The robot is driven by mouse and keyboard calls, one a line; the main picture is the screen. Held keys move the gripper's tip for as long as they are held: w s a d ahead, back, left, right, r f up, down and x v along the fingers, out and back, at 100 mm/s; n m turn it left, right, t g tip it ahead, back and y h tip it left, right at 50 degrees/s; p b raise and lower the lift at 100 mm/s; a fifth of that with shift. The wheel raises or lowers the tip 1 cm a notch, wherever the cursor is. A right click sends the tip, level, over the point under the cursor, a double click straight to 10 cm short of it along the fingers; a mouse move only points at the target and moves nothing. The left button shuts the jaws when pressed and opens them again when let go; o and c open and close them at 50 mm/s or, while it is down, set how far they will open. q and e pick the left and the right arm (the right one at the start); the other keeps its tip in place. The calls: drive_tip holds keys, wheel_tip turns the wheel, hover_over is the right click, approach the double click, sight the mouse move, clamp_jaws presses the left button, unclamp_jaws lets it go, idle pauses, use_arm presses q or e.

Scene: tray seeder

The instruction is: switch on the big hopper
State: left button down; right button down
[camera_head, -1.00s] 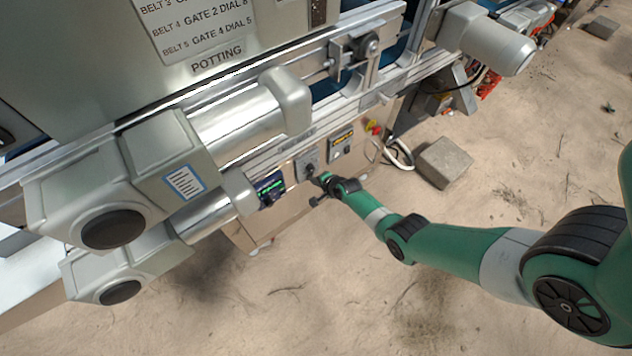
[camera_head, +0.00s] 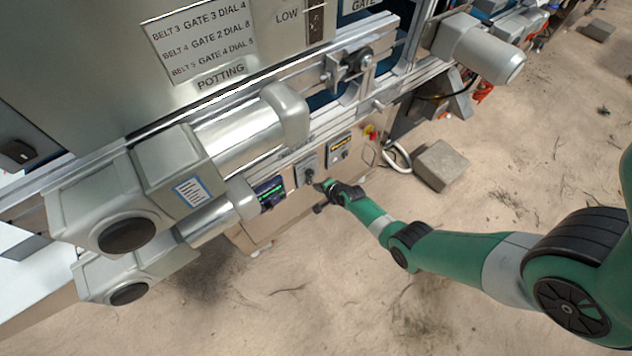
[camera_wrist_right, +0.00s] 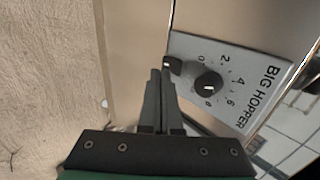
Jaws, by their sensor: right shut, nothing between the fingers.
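The big hopper panel (camera_wrist_right: 185,45) is a grey plate marked "BIG HOPPER" in the right wrist view. It carries a round black dial (camera_wrist_right: 209,86) with printed numbers and a small black switch (camera_wrist_right: 174,66) beside the zero. My right gripper (camera_wrist_right: 161,74) is shut and empty, its fingertips right beside the small switch. I cannot tell whether they touch it. In the head view the panel (camera_head: 306,166) is on the machine's lower front, with my right gripper (camera_head: 322,186) at its lower edge. My left gripper is out of view.
A panel with a green-lit display (camera_head: 269,193) is left of the big hopper panel, and a yellow-display panel (camera_head: 340,147) is right of it. Grey motor housings (camera_head: 125,215) jut out at left. A concrete block (camera_head: 441,165) lies on open sandy ground.

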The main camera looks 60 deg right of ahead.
drive_tip(key=p+v, duration=0.8)
drive_tip(key=v, duration=0.3)
drive_tip(key=shift+s+a+f, duration=0.25)
drive_tip(key=shift+s+f, duration=0.1)
drive_tip(key=shift+s, duration=0.1)
drive_tip(key=f+b, duration=0.1)
drive_tip(key=b, duration=0.2)
drive_tip(key=shift+s+a+f, duration=0.1)
drive_tip(key=shift+s+f, duration=0.05)
drive_tip(key=shift+f, duration=0.1)
